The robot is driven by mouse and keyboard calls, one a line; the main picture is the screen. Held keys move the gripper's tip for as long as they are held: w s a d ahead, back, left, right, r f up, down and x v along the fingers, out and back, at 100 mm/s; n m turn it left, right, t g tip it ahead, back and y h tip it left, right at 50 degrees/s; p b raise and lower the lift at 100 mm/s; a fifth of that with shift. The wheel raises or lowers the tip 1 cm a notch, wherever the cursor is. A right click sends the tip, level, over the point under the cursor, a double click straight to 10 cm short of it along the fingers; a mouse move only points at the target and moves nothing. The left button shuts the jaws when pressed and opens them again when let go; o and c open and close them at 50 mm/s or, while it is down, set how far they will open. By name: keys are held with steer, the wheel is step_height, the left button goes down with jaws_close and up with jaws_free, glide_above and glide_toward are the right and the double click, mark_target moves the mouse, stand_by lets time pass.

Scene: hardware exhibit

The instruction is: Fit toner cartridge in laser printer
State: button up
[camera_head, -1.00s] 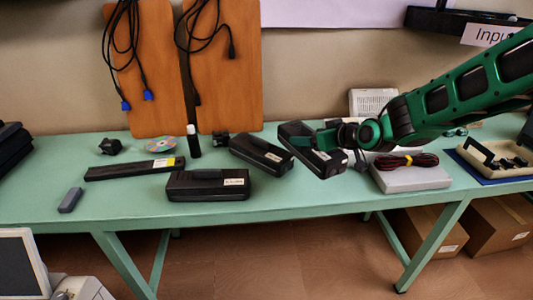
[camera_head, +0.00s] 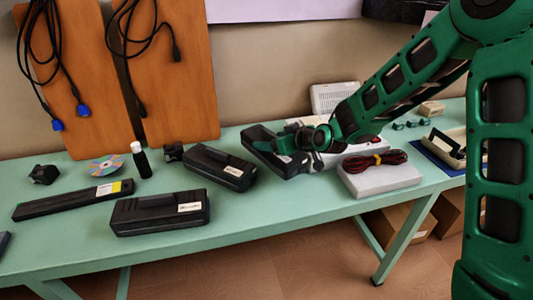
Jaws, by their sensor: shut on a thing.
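Several black cartridge-like boxes are on the green table in the head view. One black cartridge (camera_head: 258,137) is at the table's middle, partly hidden by my gripper and wrist. My gripper (camera_head: 289,143) is shut on this cartridge, near its right side; the fingertips are hard to make out. I cannot tell whether it touches the table. A second black cartridge with a white label (camera_head: 218,167) lies just left of it, and a third labelled one (camera_head: 161,212) lies nearer the front edge. I cannot make out a laser printer for certain.
A light grey box (camera_head: 382,181) with coiled dark cables on top is right of my gripper. A long black bar (camera_head: 73,200), a disc (camera_head: 107,165) and a small dark bottle (camera_head: 141,160) are at the left.

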mark_target(295, 158)
steer(key=shift+f, duration=2.05)
steer(key=shift+f, duration=0.1)
steer(key=o, duration=1.6)
steer(key=shift+o, duration=0.2)
steer(key=v, duration=1.2)
steer(key=shift+s, duration=0.15)
steer(key=shift+d, duration=0.1)
